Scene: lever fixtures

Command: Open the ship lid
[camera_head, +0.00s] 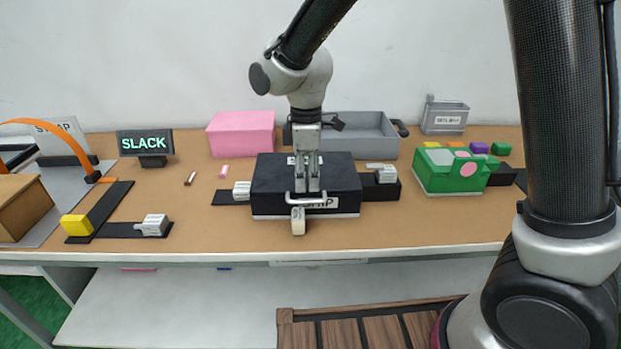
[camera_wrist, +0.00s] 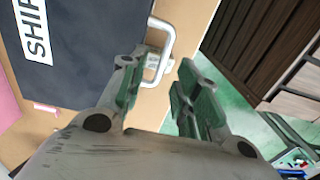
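The ship lid (camera_head: 270,180) is the dark top of a box in the middle of the table. It lies closed, flat on its box. A pale metal handle (camera_head: 312,203) sticks out at the front edge. My gripper (camera_head: 307,190) points down over the front of the lid. In the wrist view my gripper (camera_wrist: 160,68) is open and the handle (camera_wrist: 168,42) shows past the fingertips, nearer the left finger. I cannot tell whether they touch.
Small latch-like pieces (camera_head: 242,190) (camera_head: 381,176) flank the box, and a pale tab (camera_head: 298,221) stands at its front. A pink box (camera_head: 241,134) and a grey bin (camera_head: 361,132) stand behind. A green box (camera_head: 450,171) is at right.

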